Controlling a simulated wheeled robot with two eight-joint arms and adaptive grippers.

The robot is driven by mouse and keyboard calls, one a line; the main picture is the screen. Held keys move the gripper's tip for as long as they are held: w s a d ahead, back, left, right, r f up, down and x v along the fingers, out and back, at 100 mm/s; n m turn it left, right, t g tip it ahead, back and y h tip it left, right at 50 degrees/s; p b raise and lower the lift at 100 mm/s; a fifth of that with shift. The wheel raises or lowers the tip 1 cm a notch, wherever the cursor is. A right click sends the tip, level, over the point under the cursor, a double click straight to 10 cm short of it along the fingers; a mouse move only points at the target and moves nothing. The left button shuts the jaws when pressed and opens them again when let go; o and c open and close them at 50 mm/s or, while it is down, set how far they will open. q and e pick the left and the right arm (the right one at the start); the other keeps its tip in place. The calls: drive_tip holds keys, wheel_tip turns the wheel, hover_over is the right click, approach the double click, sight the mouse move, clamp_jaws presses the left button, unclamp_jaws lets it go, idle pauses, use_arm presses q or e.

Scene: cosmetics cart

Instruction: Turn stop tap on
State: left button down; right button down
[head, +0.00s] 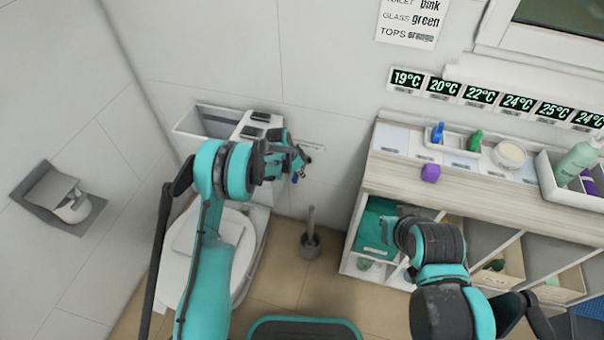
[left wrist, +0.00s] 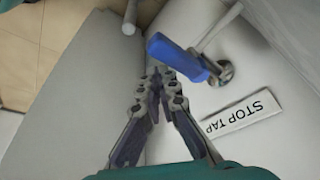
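The stop tap has a blue lever handle (left wrist: 180,56) on a metal fitting (left wrist: 224,72) in the left wrist view. A "STOP TAP" label (left wrist: 242,112) is beside it on the white panel. My left gripper (left wrist: 161,78) has its fingertips together, close to the blue handle but not around it; contact cannot be told. In the head view my left gripper (head: 302,160) is by the wall behind the toilet, with a small blue bit (head: 295,177) just below it. My right gripper (head: 388,224) is in front of the shelf unit, its fingers mostly hidden.
The toilet (head: 215,240) stands below my left arm, with an open cistern (head: 206,122) behind it. A toilet brush holder (head: 310,245) is on the floor. A shelf unit (head: 400,170) with bottles and trays stands at the right. A pale pipe (left wrist: 129,20) is near the handle.

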use_arm(q)
drive_tip(key=shift+a+f, duration=0.1)
drive_tip(key=shift+a, duration=0.3)
drive_tip(key=shift+d, duration=0.1)
wheel_tip(320, 180, up, 10)
drive_tip(key=d+p, duration=0.1)
drive_tip(key=p, duration=0.3)
drive_tip(key=shift+f, duration=0.2)
drive_tip(key=shift+s+d, duration=0.1)
